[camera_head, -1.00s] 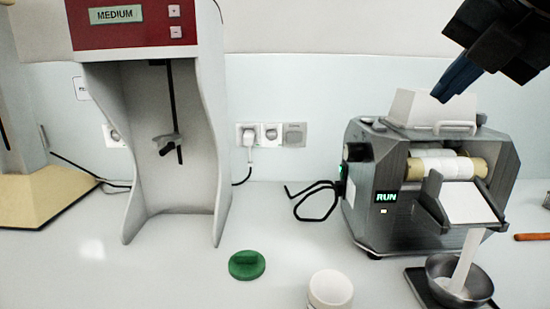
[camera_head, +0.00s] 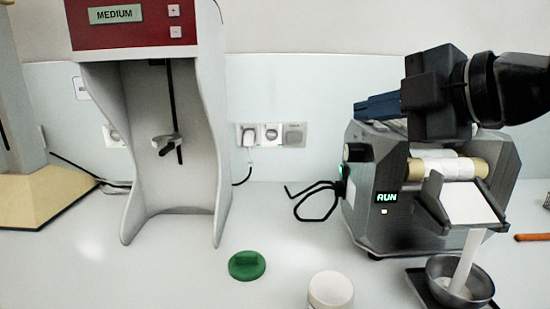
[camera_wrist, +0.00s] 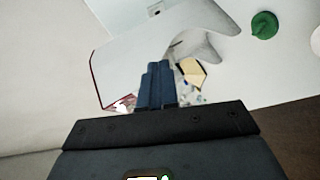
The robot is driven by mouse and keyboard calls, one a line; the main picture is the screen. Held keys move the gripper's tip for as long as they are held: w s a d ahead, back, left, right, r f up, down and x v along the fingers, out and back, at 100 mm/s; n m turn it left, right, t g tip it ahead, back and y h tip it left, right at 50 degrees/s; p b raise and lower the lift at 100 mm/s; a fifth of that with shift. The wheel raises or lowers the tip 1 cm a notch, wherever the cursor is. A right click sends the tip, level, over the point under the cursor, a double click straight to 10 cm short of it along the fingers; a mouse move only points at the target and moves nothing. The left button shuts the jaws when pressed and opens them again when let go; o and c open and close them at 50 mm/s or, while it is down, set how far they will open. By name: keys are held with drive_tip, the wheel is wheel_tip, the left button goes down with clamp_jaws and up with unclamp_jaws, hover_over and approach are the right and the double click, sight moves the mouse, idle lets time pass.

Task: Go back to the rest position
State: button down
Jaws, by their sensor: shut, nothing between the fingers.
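My gripper (camera_head: 378,106) is shut and empty, its blue fingers pointing left in the head view, in front of the top of the grey roller mill (camera_head: 430,150). It hides most of the mill's white hopper. In the wrist view my shut blue fingers (camera_wrist: 155,85) point toward the white mixer housing. The mill's display reads RUN, and a white strip (camera_head: 465,262) runs from its chute into a metal bowl (camera_head: 440,285).
A mixer (camera_head: 215,110) with a red panel reading MEDIUM stands at the left. A green lid (camera_head: 247,265) and a white jar (camera_head: 330,290) stand on the counter.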

drive_tip(key=s+f+m+t+h, duration=0.2)
drive_tip(key=s+f+m, duration=0.2)
drive_tip(key=f+m, duration=0.3)
drive_tip(key=s+d+f+m+t+h, duration=0.1)
drive_tip(key=s+f+m, duration=0.4)
drive_tip(key=f, duration=0.5)
drive_tip(key=s+d+f+m+t+h, duration=0.1)
drive_tip(key=s+f+m+t+h, duration=0.1)
drive_tip(key=s+f+m, duration=0.3)
wheel_tip(320, 180, down, 4)
drive_tip(key=shift+f+m+t+h, duration=0.2)
drive_tip(key=shift+m+h, duration=0.1)
drive_tip(key=shift+m, duration=0.75)
drive_tip(key=shift+f+m+t+h, duration=0.1)
drive_tip(key=shift+m+t+h, duration=0.15)
drive_tip(key=shift+m, duration=0.8)
drive_tip(key=s+d+f+g, duration=0.1)
drive_tip(key=s+d+f, duration=0.1)
drive_tip(key=s, duration=0.7)
drive_tip(key=s+d+f+m+h, duration=0.1)
drive_tip(key=s+d+f, duration=0.1)
drive_tip(key=s, duration=0.7)
drive_tip(key=s+d+f+g+h, duration=0.1)
drive_tip(key=s+d+f, duration=0.1)
drive_tip(key=s, duration=0.7)
drive_tip(key=shift+s+d+f+m+g, duration=0.2)
drive_tip(key=shift+s+m+g, duration=0.1)
drive_tip(key=shift+s+g, duration=0.1)
